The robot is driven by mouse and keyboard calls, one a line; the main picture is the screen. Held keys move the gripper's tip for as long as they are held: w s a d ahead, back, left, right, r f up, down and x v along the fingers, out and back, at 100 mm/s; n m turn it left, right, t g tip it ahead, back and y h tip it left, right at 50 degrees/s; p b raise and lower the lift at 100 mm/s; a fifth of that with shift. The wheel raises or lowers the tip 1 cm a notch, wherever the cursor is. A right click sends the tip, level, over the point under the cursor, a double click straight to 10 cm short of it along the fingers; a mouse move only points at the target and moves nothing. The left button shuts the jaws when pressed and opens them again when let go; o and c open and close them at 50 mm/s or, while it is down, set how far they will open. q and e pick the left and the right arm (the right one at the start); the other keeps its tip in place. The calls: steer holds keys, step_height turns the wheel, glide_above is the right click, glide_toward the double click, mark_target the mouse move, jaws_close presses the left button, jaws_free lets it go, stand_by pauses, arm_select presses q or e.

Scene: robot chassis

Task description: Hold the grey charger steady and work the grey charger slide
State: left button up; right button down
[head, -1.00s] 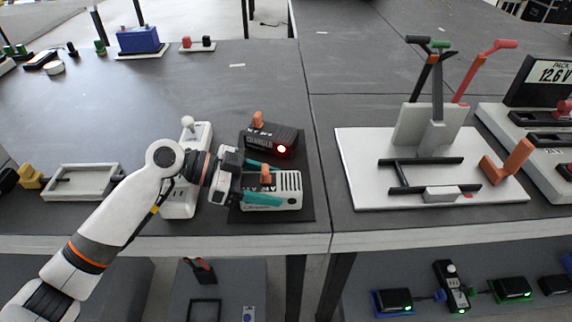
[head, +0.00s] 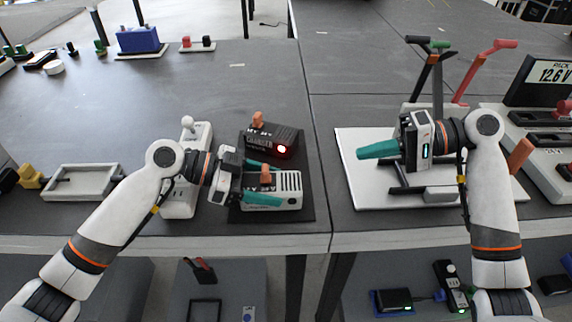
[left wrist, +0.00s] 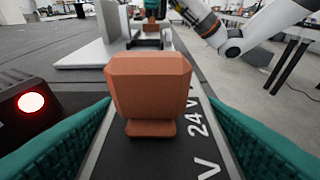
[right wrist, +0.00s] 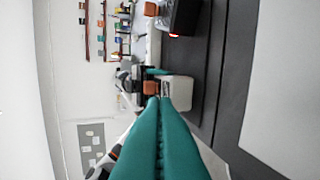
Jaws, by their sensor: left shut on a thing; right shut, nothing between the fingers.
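The grey charger (head: 289,188) is a light grey box with vents on its right end, on a dark mat. Its orange slide knob (head: 266,176) stands up from the top; in the left wrist view the knob (left wrist: 150,90) is centred above "24 V" lettering. My right gripper (head: 360,154) is shut and empty, above the white board right of the charger, fingertips pointing left. In the right wrist view the charger (right wrist: 177,92) lies beyond the closed fingertips.
A black charger (head: 270,141) with an orange knob and lit red light stands just behind. A white power strip (head: 203,137) is to the left. The white board (head: 360,177) carries levers behind my right arm. Dark table between board and charger is clear.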

mark_target(268, 167)
arm_select(q)
steer(key=shift+f, duration=0.35)
arm_select(e)
steer(key=shift+g, duration=0.6)
steer(key=x, duration=0.5)
steer(key=r+x, duration=0.1)
steer(key=x, duration=0.4)
steer(key=r+x, duration=0.1)
steer(key=x, duration=0.4)
steer(key=shift+s+a+f, duration=0.1)
steer(key=shift+s+a, duration=0.25)
steer(key=shift+a, duration=0.5)
steer(key=a, duration=0.3)
arm_select(q)
steer(key=shift+s, duration=0.1)
arm_select(e)
steer(key=shift+a, duration=0.25)
arm_select(q)
steer(key=shift+d, duration=0.1)
